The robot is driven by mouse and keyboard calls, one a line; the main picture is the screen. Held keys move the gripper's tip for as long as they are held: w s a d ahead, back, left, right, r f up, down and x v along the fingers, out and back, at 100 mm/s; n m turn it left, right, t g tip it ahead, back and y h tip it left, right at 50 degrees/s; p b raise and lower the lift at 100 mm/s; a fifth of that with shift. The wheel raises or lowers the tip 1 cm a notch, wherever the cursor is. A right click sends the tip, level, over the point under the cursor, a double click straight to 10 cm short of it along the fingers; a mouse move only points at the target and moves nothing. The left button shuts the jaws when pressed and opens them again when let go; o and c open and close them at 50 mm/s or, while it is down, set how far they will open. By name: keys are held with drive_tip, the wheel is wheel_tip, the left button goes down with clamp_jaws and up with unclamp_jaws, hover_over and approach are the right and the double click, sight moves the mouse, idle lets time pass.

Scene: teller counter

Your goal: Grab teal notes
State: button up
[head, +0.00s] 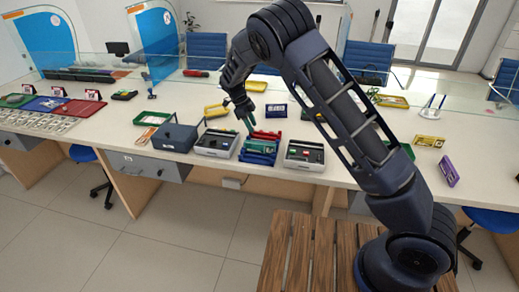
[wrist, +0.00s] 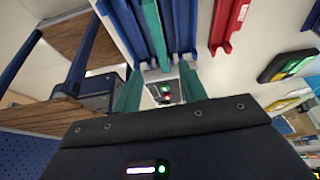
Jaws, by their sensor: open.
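The teal notes (wrist: 154,32) show as a narrow teal strip lying in a slotted blue tray (wrist: 121,20) in the wrist view. In the head view the blue tray (head: 258,158) sits near the counter's front edge, with a teal strip (head: 262,147) in it. My gripper (head: 248,124) is above the tray's back left part, pointing down. In the wrist view its two teal fingers (wrist: 159,82) are apart, with nothing held between them. The strip runs toward the gap between the fingers. The notes' far end is cut off by the top of the wrist view.
Grey-white box trays stand left (head: 216,143) and right (head: 304,154) of the blue tray. A red tray (head: 265,135) lies just behind it, also in the wrist view (wrist: 229,25). A dark blue box (head: 174,137) is farther left. A glass screen runs behind.

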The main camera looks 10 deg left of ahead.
sight(259, 143)
drive_tip(key=shift+s+a+f, duration=0.1)
drive_tip(key=shift+a+f, duration=0.05)
drive_tip(key=shift+f, duration=0.3)
drive_tip(key=x, duration=1)
drive_tip(key=shift+d, duration=0.25)
clamp_jaws()
